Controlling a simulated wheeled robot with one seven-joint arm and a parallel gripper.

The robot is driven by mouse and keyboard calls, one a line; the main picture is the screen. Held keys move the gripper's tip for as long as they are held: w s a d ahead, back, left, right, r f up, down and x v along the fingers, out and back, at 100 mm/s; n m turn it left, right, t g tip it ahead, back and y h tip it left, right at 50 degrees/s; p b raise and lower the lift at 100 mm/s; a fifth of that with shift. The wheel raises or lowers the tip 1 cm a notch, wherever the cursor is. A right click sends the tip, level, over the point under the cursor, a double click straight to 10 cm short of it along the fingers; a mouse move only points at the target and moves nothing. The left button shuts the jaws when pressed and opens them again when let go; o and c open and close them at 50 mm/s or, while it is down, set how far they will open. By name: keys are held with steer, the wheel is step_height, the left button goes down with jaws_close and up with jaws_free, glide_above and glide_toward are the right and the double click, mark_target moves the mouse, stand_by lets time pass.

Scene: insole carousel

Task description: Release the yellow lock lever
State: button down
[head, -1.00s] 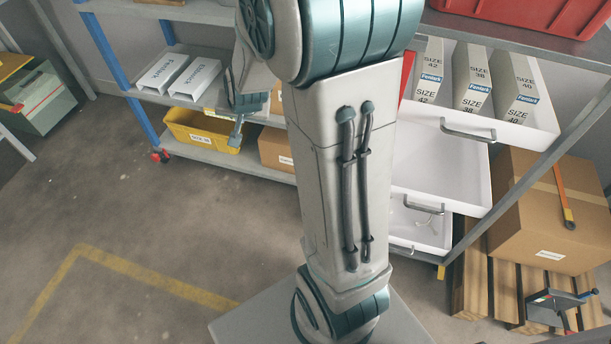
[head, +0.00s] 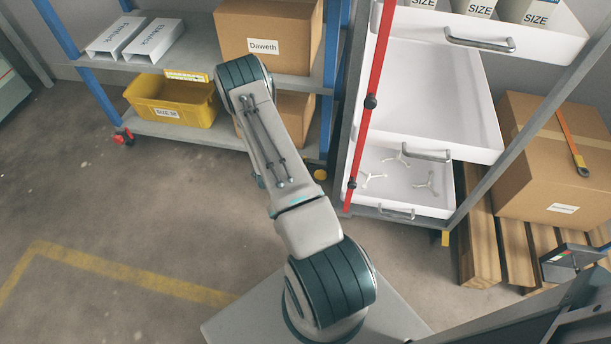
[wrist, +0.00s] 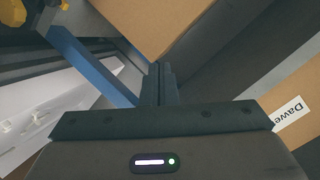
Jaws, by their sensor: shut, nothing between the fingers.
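A small yellow part (head: 320,175) shows low by the foot of the shelf's blue post, beside my arm in the head view. In the wrist view a yellow piece (wrist: 14,12) lies at the top left corner, cut off by the edge, with dark round parts near it. I cannot tell for sure whether either is the lock lever. My gripper (wrist: 160,85) is shut and empty in the wrist view, its fingertips close to a cardboard box and a blue post. The head view hides it behind my arm.
A blue-posted shelf holds a labelled cardboard box (head: 266,38) and a yellow bin (head: 172,100). A red bar (head: 374,90) stands left of the white trays (head: 425,85). A carton (head: 552,165) sits on a pallet at the right. The floor at left is clear.

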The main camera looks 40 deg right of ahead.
steer(key=s+d+f+h+b, duration=0.1)
steer(key=s+f+h+b, duration=0.1)
steer(key=s+f, duration=0.3)
steer(key=s+d+f+m+t+h+b, duration=0.1)
steer(key=s+f+b, duration=0.3)
steer(key=f, duration=0.8)
steer(key=shift+s+d+t+h, duration=0.15)
steer(key=shift+s+t+h, duration=0.2)
steer(key=shift+s, duration=0.9)
steer(key=w+d+f+b, duration=0.2)
steer(key=w+d+b, duration=0.4)
steer(key=w, duration=0.3)
steer(key=shift+w+d+f, duration=0.15)
steer(key=shift+d+f, duration=0.1)
steer(key=shift+f, duration=0.1)
